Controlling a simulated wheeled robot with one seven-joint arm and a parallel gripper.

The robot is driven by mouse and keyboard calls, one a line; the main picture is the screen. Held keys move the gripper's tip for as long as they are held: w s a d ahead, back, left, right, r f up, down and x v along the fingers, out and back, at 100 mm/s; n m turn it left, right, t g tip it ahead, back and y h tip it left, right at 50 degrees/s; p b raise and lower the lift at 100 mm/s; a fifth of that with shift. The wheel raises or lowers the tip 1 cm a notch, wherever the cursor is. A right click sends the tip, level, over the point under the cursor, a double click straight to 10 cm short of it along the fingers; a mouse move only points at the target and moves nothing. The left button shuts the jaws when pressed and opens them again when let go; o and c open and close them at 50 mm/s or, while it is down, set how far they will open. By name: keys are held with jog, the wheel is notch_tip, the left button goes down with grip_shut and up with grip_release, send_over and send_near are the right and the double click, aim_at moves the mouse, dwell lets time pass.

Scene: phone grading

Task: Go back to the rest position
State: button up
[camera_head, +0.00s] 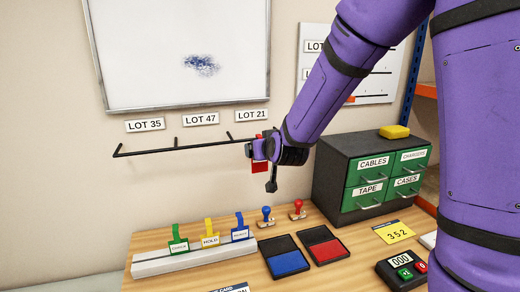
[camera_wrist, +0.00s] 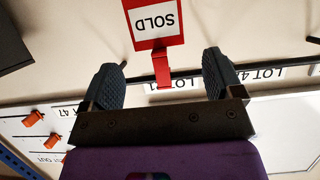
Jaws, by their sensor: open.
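My gripper (camera_head: 256,150) is at the right end of the black wall rail (camera_head: 180,149), below the LOT 21 label (camera_head: 251,115). In the wrist view my gripper (camera_wrist: 163,68) is open, with one dark finger on each side of the clip of a red SOLD tag (camera_wrist: 155,25). The fingers stand apart from the clip. The tag appears to hang on the rail at LOT 21; its red plate also shows in the head view (camera_head: 259,168), partly hidden by my gripper. My purple arm reaches in from the right.
Below are a white rack (camera_head: 195,260) with green, yellow and blue tags, two stamps (camera_head: 266,214), a blue ink pad (camera_head: 287,262) and a red one (camera_head: 325,250). A drawer cabinet (camera_head: 340,160) stands right of my gripper. A whiteboard (camera_head: 150,60) hangs above the rail.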

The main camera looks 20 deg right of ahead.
jog(key=v, duration=0.6)
jog(key=s+d+r+g, duration=0.2)
jog(key=s, duration=0.7)
jog(key=s+d+r+g, duration=0.2)
jog(key=s+r+g, duration=0.1)
jog(key=s, duration=0.7)
jog(key=s+d+r+g, duration=0.3)
jog(key=s, duration=0.7)
jog(key=shift+s, duration=0.2)
